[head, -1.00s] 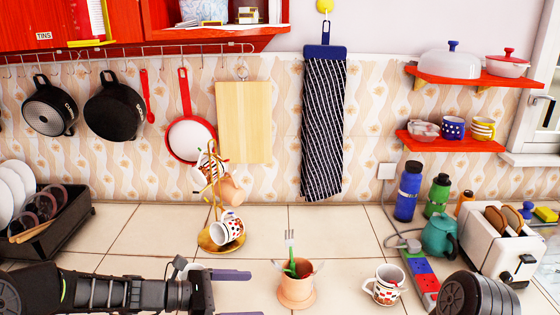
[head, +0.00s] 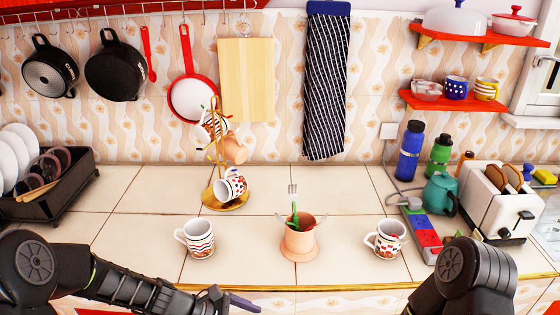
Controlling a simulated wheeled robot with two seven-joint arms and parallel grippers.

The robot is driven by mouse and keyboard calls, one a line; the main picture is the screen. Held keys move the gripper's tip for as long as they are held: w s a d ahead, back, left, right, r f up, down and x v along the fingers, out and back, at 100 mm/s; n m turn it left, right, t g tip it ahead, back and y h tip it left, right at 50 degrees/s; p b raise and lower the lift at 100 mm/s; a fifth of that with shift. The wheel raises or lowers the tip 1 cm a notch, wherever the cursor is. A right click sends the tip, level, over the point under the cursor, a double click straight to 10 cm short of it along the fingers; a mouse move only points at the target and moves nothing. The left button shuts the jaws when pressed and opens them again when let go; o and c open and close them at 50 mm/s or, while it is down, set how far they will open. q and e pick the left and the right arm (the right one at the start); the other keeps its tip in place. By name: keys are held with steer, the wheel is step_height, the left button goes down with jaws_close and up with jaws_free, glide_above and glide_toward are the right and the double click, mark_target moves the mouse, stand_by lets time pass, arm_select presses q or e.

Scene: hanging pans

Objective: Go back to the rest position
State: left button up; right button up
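My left arm comes in from the left along the counter's front edge. Its gripper (head: 232,303) is at the bottom of the head view, with one purple-grey finger showing clearly; the rest is cut off or hidden, so its opening cannot be judged. It appears empty and apart from the mugs. My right arm shows at the lower right, but its gripper is out of view. Patterned mugs stand upright on the counter, one at left (head: 198,239) and one at right (head: 387,239). A gold mug tree (head: 215,195) holds further mugs.
A terracotta pot (head: 299,238) with utensils stands between the two mugs. A dish rack (head: 50,190) is at left. A power strip (head: 425,237), a teal kettle (head: 440,193) and a toaster (head: 497,205) are at right. Pans and a cutting board (head: 246,80) hang on the wall.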

arm_select(q)
steer(key=s+f+m+y+b, duration=0.2)
steer(key=s+f+m, duration=0.6)
steer(key=f, duration=0.4)
steer(key=s+f+m+y+b, duration=0.3)
steer(key=s+f+m, duration=0.4)
steer(key=f, duration=0.5)
steer(key=shift+s+m+b, duration=0.4)
steer(key=shift+s+b, duration=0.4)
steer(key=shift+s, duration=0.3)
arm_select(e)
step_height(320, 180, down, 7)
steer(key=shift+w+a+r, duration=0.15)
steer(key=shift+w, duration=0.15)
